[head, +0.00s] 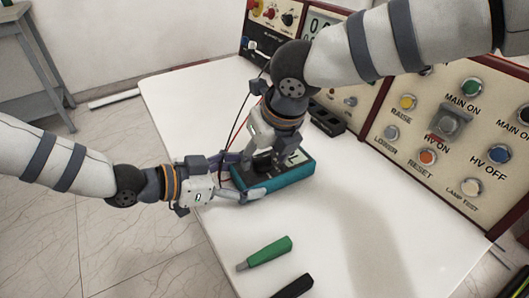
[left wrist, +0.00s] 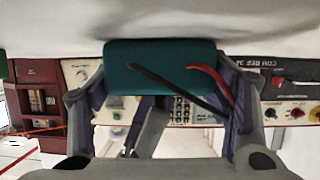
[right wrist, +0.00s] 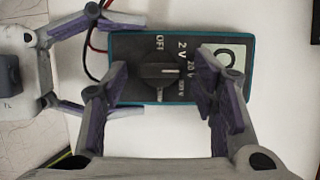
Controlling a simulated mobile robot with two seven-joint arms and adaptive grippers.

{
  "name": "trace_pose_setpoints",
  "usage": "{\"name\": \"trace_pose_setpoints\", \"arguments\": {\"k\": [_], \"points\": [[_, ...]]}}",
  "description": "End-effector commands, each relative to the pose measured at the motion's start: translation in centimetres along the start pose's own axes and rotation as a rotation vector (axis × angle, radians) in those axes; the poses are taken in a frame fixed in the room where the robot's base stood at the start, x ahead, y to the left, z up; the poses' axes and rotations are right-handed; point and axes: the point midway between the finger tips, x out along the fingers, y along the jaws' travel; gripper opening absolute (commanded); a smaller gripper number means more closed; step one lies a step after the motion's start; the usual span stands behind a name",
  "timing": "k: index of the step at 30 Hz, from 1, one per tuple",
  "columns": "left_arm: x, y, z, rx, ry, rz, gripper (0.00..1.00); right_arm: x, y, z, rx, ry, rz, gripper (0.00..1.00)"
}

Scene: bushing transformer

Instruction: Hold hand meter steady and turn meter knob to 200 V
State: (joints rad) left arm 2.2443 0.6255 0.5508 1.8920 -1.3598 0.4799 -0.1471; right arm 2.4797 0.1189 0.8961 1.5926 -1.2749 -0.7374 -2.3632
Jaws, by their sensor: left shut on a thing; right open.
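The teal and black hand meter (head: 290,176) lies on the white table. My left gripper (head: 235,178) is shut on its near-left end, one finger along each side; the meter's teal end (left wrist: 160,65) sits between its fingers in the left wrist view. My right gripper (head: 262,152) is above the meter, pointing down. In the right wrist view its open fingers (right wrist: 160,92) are spread on either side of the black meter knob (right wrist: 160,71), with gaps between. Labels including OFF, 2 V and 20 V surround the knob; I cannot tell its exact setting.
Red and black leads (right wrist: 97,40) run from the meter's end. A green probe (head: 268,252) and a black probe (head: 293,286) lie on the table's near part. The control panel (head: 440,130) with several buttons stands behind. The front right table (head: 350,225) is clear.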

Motion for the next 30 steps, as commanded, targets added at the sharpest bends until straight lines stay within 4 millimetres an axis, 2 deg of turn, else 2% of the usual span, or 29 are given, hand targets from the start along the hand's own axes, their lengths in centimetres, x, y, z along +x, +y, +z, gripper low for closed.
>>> {"name": "trace_pose_setpoints", "arguments": {"k": [1, 2, 6, 8, 19, 30], "points": [[0.00, -0.01, 0.08, -0.001, -0.002, 0.000, 0.27, 0.00, 0.00, 0.00, 0.000, 0.000, 0.000, 0.53], [0.00, -0.01, 0.08, -0.001, -0.002, 0.000, 0.27, -0.01, 0.00, 0.00, 0.000, 0.000, 0.000, 0.49], [0.00, -0.01, 0.08, -0.001, -0.002, 0.000, 0.27, -0.02, 0.00, 0.00, 0.000, 0.000, 0.000, 0.17], [0.00, -0.01, 0.08, -0.001, -0.002, 0.000, 0.27, -0.02, -0.01, 0.00, 0.000, 0.000, 0.000, 0.05], [0.00, 0.00, 0.09, -0.001, -0.002, 0.000, 0.27, -0.02, 0.10, -0.01, 0.047, 0.002, -0.023, 0.05], [0.00, -0.01, 0.09, -0.001, -0.002, 0.000, 0.27, -0.01, 0.35, 0.07, 0.303, 0.001, -0.130, 0.05]]}}
